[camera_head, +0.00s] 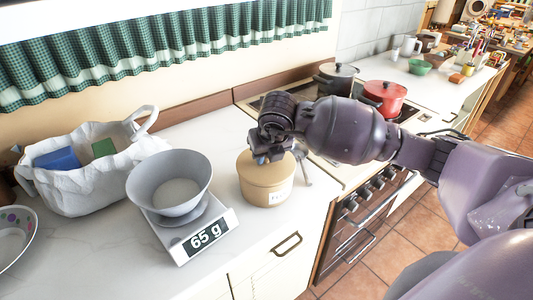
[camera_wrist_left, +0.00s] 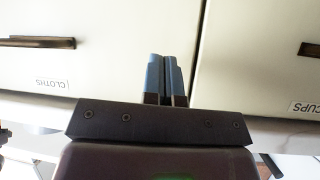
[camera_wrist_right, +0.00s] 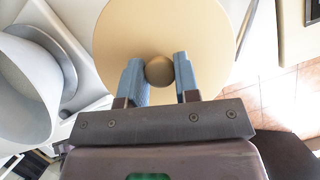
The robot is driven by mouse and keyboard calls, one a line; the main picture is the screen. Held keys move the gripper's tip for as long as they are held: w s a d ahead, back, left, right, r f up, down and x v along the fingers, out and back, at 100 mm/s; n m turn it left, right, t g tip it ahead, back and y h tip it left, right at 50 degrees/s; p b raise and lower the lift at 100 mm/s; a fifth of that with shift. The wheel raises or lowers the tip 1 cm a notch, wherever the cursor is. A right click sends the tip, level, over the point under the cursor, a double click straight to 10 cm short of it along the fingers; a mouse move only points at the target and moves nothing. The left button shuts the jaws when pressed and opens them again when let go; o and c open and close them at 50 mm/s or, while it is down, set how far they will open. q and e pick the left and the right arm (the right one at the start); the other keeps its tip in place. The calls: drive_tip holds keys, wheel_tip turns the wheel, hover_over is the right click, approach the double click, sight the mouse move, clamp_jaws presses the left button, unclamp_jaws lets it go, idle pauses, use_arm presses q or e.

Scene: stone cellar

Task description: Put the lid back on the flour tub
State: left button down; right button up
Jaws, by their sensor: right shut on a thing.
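The tan flour tub (camera_head: 268,192) stands on the white worktop between the scale and the stove, a small label on its front. Its round tan lid (camera_head: 247,163) lies level at the top of the tub; I cannot tell whether a thin gap is left. My right gripper (camera_head: 271,158) comes from above and is shut on the lid's round knob (camera_wrist_right: 159,70), with one blue finger on each side in the right wrist view. The lid (camera_wrist_right: 160,25) hides the tub there. My left gripper (camera_wrist_left: 165,75) is shut and empty, in front of cupboard doors.
A kitchen scale (camera_head: 205,234) reading 65 g, with a grey bowl (camera_head: 172,180) on it, stands left of the tub. A white bag (camera_head: 90,180) is behind it. Right are the stove with a black pot (camera_head: 338,78) and a red pot (camera_head: 384,96). The worktop's front edge is close.

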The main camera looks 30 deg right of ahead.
use_arm(q)
drive_tip(key=shift+s+f, duration=0.1)
drive_tip(key=shift+s, duration=0.05)
drive_tip(key=shift+s+a+f, duration=0.1)
drive_tip(key=shift+s+f, duration=0.1)
idle(0.3)
drive_tip(key=shift+w, duration=0.15)
idle(0.4)
drive_tip(key=shift+w+f+b, duration=0.1)
drive_tip(key=shift+b, duration=0.2)
use_arm(e)
drive_tip(key=shift+f, duration=0.15)
use_arm(q)
drive_tip(key=shift+s+f, duration=0.2)
drive_tip(key=shift+s, duration=0.1)
idle(0.3)
drive_tip(key=shift+w+r, duration=0.1)
drive_tip(key=shift+w, duration=0.2)
use_arm(e)
drive_tip(key=o, duration=1.5)
drive_tip(key=shift+c, duration=0.2)
